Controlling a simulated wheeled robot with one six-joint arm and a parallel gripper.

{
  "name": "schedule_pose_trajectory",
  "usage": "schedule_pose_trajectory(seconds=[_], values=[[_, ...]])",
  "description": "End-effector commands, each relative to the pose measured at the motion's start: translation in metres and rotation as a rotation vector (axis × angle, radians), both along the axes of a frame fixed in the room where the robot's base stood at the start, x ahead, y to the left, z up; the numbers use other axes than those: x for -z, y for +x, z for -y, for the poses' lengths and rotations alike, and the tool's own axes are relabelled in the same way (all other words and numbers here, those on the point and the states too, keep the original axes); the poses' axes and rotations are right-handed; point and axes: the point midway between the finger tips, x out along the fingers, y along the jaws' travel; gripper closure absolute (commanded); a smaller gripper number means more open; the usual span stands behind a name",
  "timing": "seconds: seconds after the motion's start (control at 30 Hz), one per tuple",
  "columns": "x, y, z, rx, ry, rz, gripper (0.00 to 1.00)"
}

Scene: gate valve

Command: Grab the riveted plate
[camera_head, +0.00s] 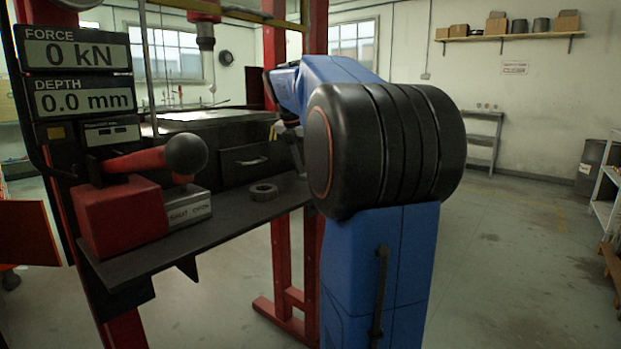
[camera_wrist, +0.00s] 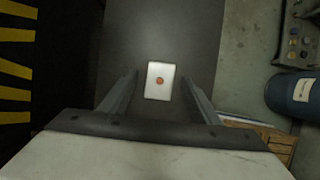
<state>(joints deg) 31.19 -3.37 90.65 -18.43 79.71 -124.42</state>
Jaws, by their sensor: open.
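The riveted plate (camera_wrist: 159,90) is a small pale rectangle with one copper-coloured rivet in its middle. In the wrist view it lies on a dark grey surface (camera_wrist: 160,30), near the middle of the picture. My gripper (camera_wrist: 158,80) is open, with one finger on each side of the plate and a gap to it on both sides. I cannot tell how high the fingers are above the plate. In the head view my blue arm hides most of the gripper, and I cannot make out the plate there.
A red press frame (camera_head: 285,250) carries a dark shelf (camera_head: 215,232) with a red lever unit (camera_head: 125,215) and a dark ring (camera_head: 263,191). The displays (camera_head: 75,55) read 0 kN and 0.0 mm. In the wrist view, yellow-black stripes (camera_wrist: 15,70) lie left and a blue drum (camera_wrist: 300,95) right.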

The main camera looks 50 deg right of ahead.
Motion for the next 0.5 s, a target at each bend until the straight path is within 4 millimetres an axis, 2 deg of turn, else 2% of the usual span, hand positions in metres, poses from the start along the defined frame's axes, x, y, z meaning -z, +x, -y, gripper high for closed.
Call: schedule_pose_trajectory(seconds=[0.2, 0.27, 0.4, 0.5], values=[[0.0006, 0.0001, 0.0003, 0.0, 0.0, 0.0, 0.44], [0.0006, 0.0002, 0.0003, 0.0, 0.0, 0.0, 0.56], [0.0006, 0.0002, 0.0002, 0.0, 0.0, 0.0, 0.89], [0.0003, 0.0001, 0.0002, 0.0, 0.0, 0.001, 0.92]])
